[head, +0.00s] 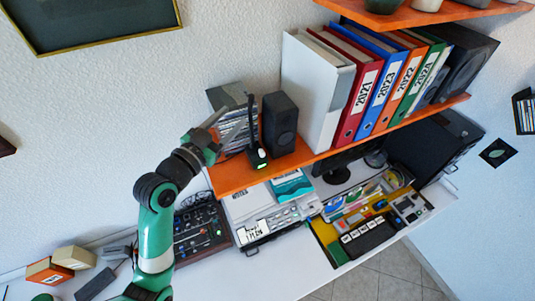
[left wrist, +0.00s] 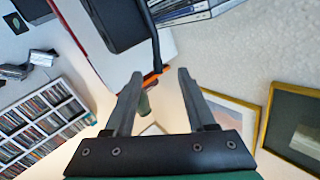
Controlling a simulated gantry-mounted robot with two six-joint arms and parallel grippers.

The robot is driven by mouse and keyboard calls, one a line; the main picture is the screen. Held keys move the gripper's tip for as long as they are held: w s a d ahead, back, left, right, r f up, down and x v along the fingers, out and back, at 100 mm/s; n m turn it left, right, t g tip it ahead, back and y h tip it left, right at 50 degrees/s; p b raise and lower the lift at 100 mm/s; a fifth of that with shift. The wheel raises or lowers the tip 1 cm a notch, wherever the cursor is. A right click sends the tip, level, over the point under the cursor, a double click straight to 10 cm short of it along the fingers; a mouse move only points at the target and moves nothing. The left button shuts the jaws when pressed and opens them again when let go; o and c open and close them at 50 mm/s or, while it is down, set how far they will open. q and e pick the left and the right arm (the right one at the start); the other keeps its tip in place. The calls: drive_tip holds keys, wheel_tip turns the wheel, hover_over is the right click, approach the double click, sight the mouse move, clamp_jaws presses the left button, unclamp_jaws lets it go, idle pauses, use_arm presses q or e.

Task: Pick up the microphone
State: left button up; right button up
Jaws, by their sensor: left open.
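The microphone (head: 258,157) stands upright near the front edge of the orange shelf, with a dark base, a small green light and a thin black stem. Its black stem also shows beyond my fingers in the left wrist view (left wrist: 153,42). My left gripper (head: 232,119) is open, with its two grey fingers pointing up and right toward the stem from the left. In the left wrist view the fingers (left wrist: 157,75) are spread with nothing held between them. Whether they touch the microphone I cannot tell. My right gripper is not in view.
A black speaker (head: 280,124) stands close on the microphone's right. Stacked CD cases (head: 232,132) lie behind my fingers. The orange shelf (head: 232,179) also holds several binders (head: 358,95). A desk below carries a mixer (head: 201,230) and papers. A framed picture hangs at upper left.

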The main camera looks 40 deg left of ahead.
use_arm(q)
drive_tip(key=w+a+p, duration=0.1)
drive_tip(key=w+p, duration=0.1)
drive_tip(key=w, duration=0.9)
drive_tip(key=shift+w+r, duration=0.25)
drive_tip(key=shift+w, duration=0.1)
clamp_jaws()
drive_tip(key=shift+r, duration=0.1)
idle(1.0)
